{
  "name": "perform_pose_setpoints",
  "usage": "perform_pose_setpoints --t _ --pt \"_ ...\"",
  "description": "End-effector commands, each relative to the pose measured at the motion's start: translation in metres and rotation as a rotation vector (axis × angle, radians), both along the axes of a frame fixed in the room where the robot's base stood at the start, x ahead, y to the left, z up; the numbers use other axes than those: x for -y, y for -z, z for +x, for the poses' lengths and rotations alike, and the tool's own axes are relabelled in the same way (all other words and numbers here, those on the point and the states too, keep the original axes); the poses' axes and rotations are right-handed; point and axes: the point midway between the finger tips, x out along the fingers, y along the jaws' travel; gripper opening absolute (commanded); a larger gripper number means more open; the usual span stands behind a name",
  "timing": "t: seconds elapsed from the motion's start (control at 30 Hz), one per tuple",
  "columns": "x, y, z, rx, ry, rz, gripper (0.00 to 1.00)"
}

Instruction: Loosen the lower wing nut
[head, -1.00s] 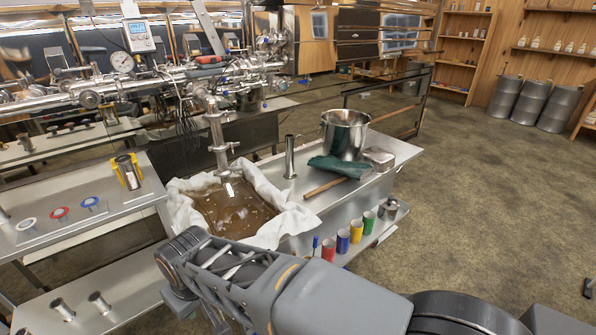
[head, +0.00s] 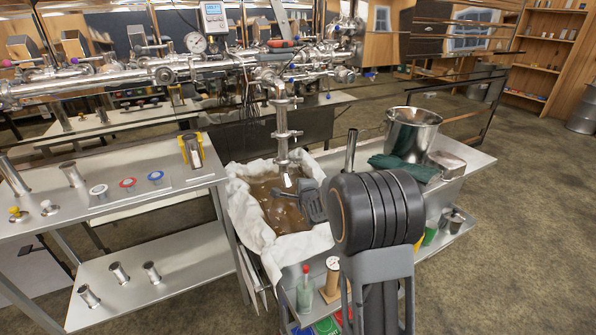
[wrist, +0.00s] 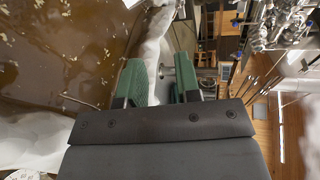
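A vertical steel pipe (head: 281,118) hangs from the manifold above a vat of brown liquid (head: 262,190). It carries an upper clamp (head: 284,102) and a lower clamp (head: 287,134). The lower wing nut is too small to make out on the lower clamp. My gripper (wrist: 160,76) shows in the wrist view with its two green-padded fingers apart and nothing between them. In the head view my dark wrist parts (head: 314,203) are in front of the vat's right side, below and right of the lower clamp; the fingertips cannot be made out there.
White cloth (head: 246,225) lines the vat's rim. A steel pot (head: 411,135), a green cloth (head: 400,168) and an upright tube (head: 351,150) stand right of the vat. A side table (head: 200,172) with gaskets and fittings is at left. The floor at right is clear.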

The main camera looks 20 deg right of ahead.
Motion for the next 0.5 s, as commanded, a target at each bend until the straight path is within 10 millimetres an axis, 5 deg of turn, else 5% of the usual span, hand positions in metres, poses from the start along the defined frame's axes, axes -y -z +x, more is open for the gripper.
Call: perform_pose_setpoints --t 0.2,0.5 --pt "0.024 0.025 0.029 0.249 0.063 0.318 0.31" --pt "0.033 0.031 0.052 0.353 0.063 0.455 0.31"
